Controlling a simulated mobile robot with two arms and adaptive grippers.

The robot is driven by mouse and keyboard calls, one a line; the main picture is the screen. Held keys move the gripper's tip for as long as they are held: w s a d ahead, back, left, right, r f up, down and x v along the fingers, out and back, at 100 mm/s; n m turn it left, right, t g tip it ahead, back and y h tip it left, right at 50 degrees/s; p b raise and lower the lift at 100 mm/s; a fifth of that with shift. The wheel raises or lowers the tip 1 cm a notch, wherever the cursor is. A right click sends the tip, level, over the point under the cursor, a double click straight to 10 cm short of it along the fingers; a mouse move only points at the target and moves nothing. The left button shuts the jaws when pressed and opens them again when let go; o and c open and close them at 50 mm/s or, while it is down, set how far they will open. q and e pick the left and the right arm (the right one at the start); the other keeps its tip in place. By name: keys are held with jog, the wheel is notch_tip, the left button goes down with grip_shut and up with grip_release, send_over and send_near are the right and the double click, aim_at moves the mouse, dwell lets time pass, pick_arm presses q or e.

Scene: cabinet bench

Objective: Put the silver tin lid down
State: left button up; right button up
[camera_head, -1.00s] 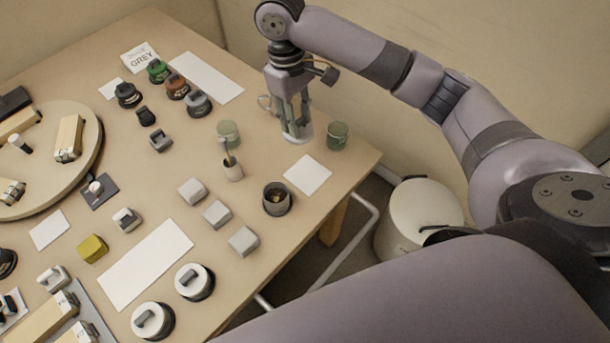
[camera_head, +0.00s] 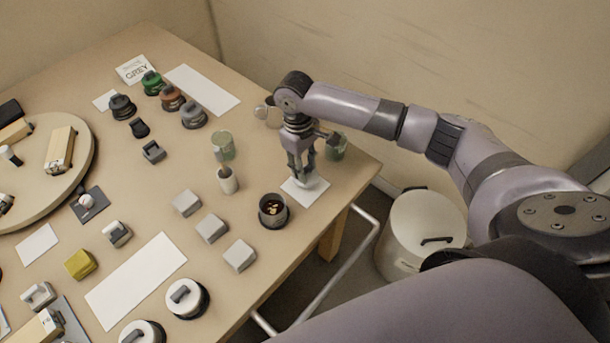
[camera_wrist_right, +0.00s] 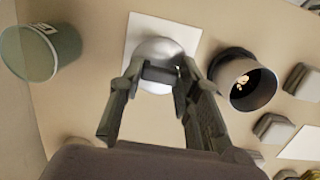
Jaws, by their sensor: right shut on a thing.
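My right gripper (camera_head: 302,172) points down over a small white card (camera_head: 313,193) near the table's right corner. It is shut on the silver tin lid, a round shiny disc that shows in the right wrist view (camera_wrist_right: 158,50) between the fingers. The white card also shows there (camera_wrist_right: 136,30), under the lid. In the head view the fingers mostly hide the lid. I cannot tell whether it touches the card. A dark open tin (camera_head: 272,213) with gold-coloured bits inside stands just left of the card, apart from the lid. My left gripper is not in view.
Greenish glass jars stand behind the gripper (camera_head: 337,148) and to its left (camera_head: 222,147). A small beige pot (camera_head: 228,181) and several grey blocks (camera_head: 211,228) lie left of the tin. The table edge is close on the right, with a white bin (camera_head: 420,230) beyond.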

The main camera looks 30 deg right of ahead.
jog(key=shift+f, duration=2.25)
jog(key=shift+f, duration=0.15)
jog(key=o, duration=0.9)
jog(key=shift+c, duration=0.2)
notch_tip(320, 180, up, 12)
jog(key=w, duration=0.1)
jog(key=shift+w+a+b, duration=0.15)
jog(key=shift+a+b, duration=0.15)
